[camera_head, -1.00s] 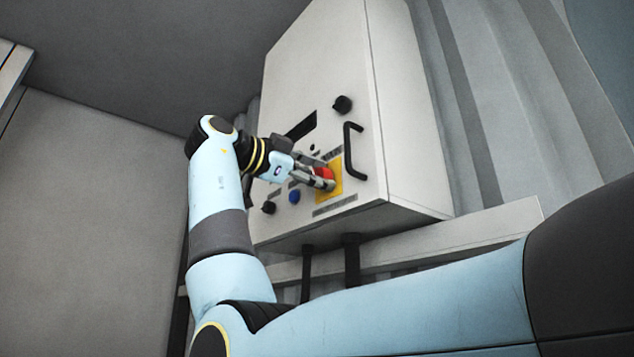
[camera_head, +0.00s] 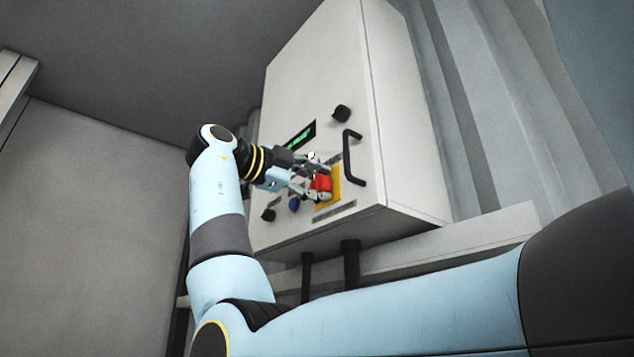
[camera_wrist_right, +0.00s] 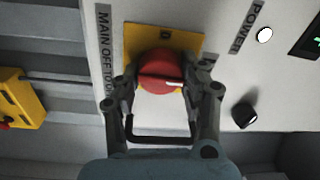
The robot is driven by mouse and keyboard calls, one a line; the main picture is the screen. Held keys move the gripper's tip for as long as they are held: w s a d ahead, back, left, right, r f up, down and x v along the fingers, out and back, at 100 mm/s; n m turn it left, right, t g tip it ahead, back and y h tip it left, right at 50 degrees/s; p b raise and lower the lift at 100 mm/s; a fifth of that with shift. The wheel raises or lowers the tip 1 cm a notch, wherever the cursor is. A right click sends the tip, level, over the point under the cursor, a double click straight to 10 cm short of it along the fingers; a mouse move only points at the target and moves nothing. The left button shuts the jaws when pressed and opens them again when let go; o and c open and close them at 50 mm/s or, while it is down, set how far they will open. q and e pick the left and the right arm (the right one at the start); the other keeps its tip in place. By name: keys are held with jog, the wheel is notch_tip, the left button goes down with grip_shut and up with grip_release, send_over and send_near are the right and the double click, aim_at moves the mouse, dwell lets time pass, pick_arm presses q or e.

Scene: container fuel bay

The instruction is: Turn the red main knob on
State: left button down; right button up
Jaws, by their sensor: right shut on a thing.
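The red main knob (camera_head: 321,184) sits on a yellow plate (camera_head: 335,188) on the front of a white cabinet (camera_head: 322,80). In the right wrist view the red knob (camera_wrist_right: 161,72) lies between my fingers, with its white mark pointing to the right, and the yellow plate (camera_wrist_right: 133,42) shows behind it. My right gripper (camera_head: 324,182) is shut on the knob, one finger on each side; the right wrist view shows both fingers (camera_wrist_right: 162,88) against it. A small display (camera_head: 300,136) on the cabinet is lit with green text. My left gripper is not in view.
A black bar handle (camera_head: 350,158) stands out beside the knob. Black knobs (camera_head: 341,113) (camera_head: 268,214) and a blue button (camera_head: 294,204) are close by on the panel. A white lamp (camera_wrist_right: 264,35) is lit next to the POWER label.

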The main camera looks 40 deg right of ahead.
jog(key=shift+r, duration=0.15)
jog(key=o, duration=1.2)
jog(key=shift+w, duration=0.1)
jog(key=a, duration=0.4)
jog(key=w+a, duration=0.1)
jog(key=a, duration=0.7)
jog(key=shift+w+f, duration=0.15)
jog(key=shift+f, duration=0.2)
